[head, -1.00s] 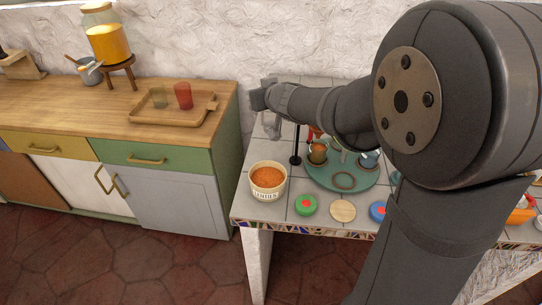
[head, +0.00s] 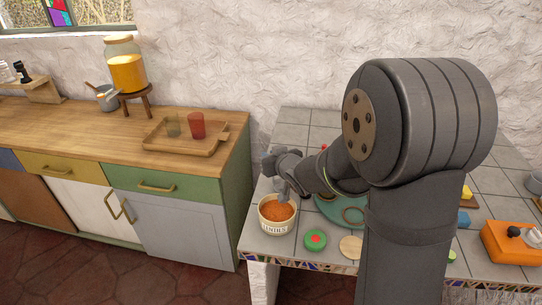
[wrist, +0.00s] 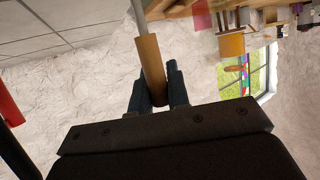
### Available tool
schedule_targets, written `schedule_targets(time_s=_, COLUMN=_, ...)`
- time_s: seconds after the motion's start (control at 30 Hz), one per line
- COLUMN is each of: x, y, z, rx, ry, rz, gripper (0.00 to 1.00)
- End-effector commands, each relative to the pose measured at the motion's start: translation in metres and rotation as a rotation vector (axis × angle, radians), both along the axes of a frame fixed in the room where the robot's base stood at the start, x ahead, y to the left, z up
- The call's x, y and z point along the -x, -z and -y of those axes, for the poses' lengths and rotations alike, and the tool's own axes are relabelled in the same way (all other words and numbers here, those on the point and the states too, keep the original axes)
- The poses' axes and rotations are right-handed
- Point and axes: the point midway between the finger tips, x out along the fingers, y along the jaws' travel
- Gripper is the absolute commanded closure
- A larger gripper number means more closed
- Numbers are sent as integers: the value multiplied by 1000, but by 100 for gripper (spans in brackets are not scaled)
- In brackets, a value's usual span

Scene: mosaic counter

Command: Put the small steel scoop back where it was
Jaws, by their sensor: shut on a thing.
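In the wrist view, my gripper (wrist: 155,82) is shut on the tan wooden handle (wrist: 151,62) of a tool with a thin steel shaft (wrist: 139,14). I take this tool to be the small steel scoop; its far end is outside that view. In the head view, my gripper (head: 282,170) is low over the cream lentil crock (head: 277,228), which is full of orange lentils. A thin grey piece reaches down from the gripper towards the lentils. I cannot tell whether it touches them.
A green lid with a red centre (head: 315,239) and a pale wooden disc (head: 350,247) lie right of the crock. A teal tray (head: 329,208) is partly hidden by my arm. An orange box (head: 512,246) stands at far right. The wooden counter (head: 60,125) is at left.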

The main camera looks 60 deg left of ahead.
Motion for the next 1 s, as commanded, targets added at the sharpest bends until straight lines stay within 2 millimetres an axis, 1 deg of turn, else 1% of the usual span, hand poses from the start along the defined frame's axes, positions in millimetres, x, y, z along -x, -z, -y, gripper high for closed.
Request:
schedule_targets(time_s=0.2, x=0, y=-1, z=0, rx=-1, ry=0, rz=0, gripper=100)
schedule_targets(time_s=0.33, x=0, y=3, z=0, rx=-1, ry=1, rz=-2, gripper=100)
schedule_targets(time_s=0.37, x=0, y=3, z=0, rx=-1, ry=1, rz=-2, gripper=80)
schedule_targets(time_s=0.4, x=0, y=3, z=0, rx=-1, ry=0, rz=-1, gripper=72)
schedule_targets(time_s=0.47, x=0, y=3, z=0, rx=-1, ry=0, rz=-1, gripper=62)
schedule_targets(time_s=0.73, x=0, y=2, z=0, rx=-1, ry=0, rz=-1, gripper=62)
schedule_targets(time_s=0.83, x=0, y=-2, z=1, rx=-2, ry=0, rz=1, gripper=62)
schedule_targets(time_s=0.93, x=2, y=-6, z=10, rx=-3, ry=1, rz=1, gripper=62)
schedule_targets(time_s=1.0, x=4, y=-10, z=19, rx=-3, ry=1, rz=0, gripper=62)
